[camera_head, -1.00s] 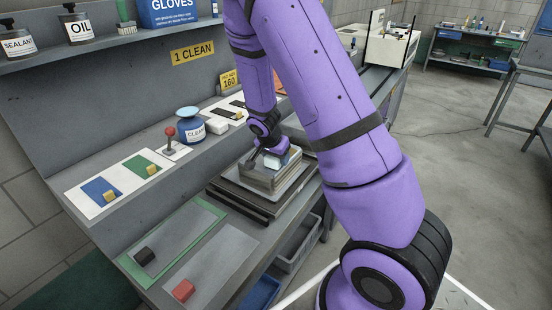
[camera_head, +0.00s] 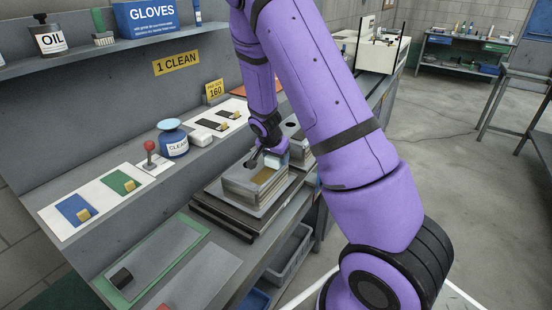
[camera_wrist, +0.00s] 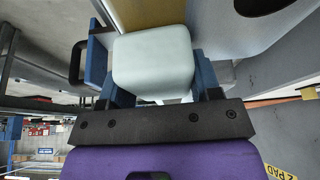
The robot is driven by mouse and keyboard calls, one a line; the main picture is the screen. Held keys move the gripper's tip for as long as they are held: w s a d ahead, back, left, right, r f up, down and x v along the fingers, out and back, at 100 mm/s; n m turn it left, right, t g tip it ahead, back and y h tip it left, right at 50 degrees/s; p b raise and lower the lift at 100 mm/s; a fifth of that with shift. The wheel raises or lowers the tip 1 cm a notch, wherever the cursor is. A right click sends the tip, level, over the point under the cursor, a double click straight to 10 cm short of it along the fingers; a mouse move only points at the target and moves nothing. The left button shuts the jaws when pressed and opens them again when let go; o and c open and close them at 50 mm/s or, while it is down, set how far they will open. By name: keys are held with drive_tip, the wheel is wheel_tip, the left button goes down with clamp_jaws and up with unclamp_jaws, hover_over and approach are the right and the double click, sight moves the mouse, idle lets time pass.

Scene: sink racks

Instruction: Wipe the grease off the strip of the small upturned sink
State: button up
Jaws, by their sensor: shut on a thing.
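The small upturned sink (camera_head: 250,192) is a grey block on a dark, stepped stand (camera_head: 228,212) on the bench. A yellow-brown strip (camera_head: 262,177) shows on its top. The strip also shows at the top of the wrist view (camera_wrist: 150,14). My gripper (camera_head: 272,158) is over the sink's far right end. In the wrist view, its blue fingers (camera_wrist: 153,75) are shut on a pale, rounded pad (camera_wrist: 153,62). The pad is close to the strip's end; I cannot tell whether it touches. Part of the strip is hidden by the gripper and pad.
A grey piece with a dark round hole (camera_head: 292,126) stands just behind my gripper. A blue CLEAN jar (camera_head: 172,140) and a red-knobbed lever (camera_head: 150,155) stand to the left. Blue (camera_head: 75,210) and green (camera_head: 121,183) swatches lie nearby. A grey bin (camera_head: 287,256) is below the bench.

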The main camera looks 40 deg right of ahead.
drive_tip(key=shift+w+d, duration=0.2)
drive_tip(key=shift+d, duration=0.15)
drive_tip(key=shift+w+d+r, duration=0.1)
drive_tip(key=shift+d+r, duration=0.15)
drive_tip(key=shift+r, duration=0.25)
drive_tip(key=shift+w+d+r, duration=0.1)
drive_tip(key=shift+d+r, duration=0.1)
drive_tip(key=shift+r, duration=0.25)
drive_tip(key=shift+s+r, duration=0.1)
drive_tip(key=shift+r, duration=2.9)
